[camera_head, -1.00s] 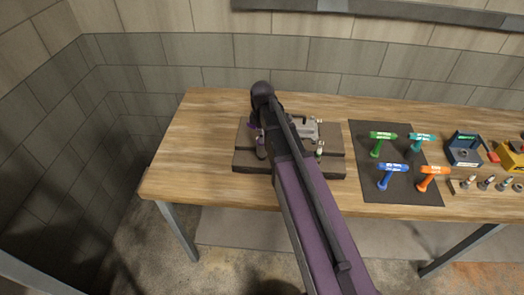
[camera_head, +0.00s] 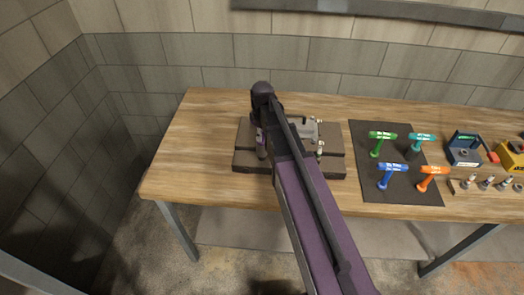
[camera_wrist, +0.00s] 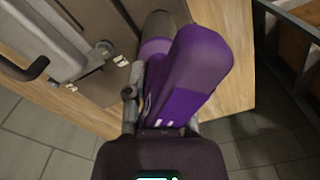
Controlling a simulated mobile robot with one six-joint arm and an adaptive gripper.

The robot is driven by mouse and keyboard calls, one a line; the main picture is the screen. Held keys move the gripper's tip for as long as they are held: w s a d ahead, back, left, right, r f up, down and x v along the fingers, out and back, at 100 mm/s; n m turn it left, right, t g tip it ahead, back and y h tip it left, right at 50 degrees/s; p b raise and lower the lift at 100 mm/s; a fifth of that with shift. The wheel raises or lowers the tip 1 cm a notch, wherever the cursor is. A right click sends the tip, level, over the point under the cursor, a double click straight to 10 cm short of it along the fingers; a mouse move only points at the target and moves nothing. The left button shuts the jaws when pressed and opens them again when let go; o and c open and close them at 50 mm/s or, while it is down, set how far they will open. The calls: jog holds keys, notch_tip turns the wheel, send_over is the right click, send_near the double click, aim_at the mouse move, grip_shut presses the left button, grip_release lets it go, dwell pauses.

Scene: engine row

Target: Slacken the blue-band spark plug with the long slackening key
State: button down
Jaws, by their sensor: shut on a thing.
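My gripper (camera_wrist: 163,108) is shut on a purple key with a thick rounded handle (camera_wrist: 203,68). In the wrist view the handle slants across the jaws, and the key's lower end is hidden behind it. In the head view a bit of purple (camera_head: 262,146) shows beside my arm, over the engine block (camera_head: 333,165). My arm covers much of the block. The blue-band spark plug cannot be made out, and whether the key sits on a plug is hidden. Another small plug-like part (camera_head: 319,149) stands at the block's right side and shows in the wrist view (camera_wrist: 104,48).
A dark mat (camera_head: 372,140) right of the block bears green, teal, blue and orange T-handled keys. Farther right are a blue caddy (camera_head: 464,150), a yellow box (camera_head: 510,158) and a rack (camera_head: 480,191) of small plugs. The table's left end is clear.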

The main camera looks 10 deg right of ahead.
jog(key=shift+m, duration=0.3)
jog(key=m, duration=1.3)
jog(key=shift+m, duration=0.4)
jog(key=m, duration=0.4)
jog(key=shift+m, duration=1.1)
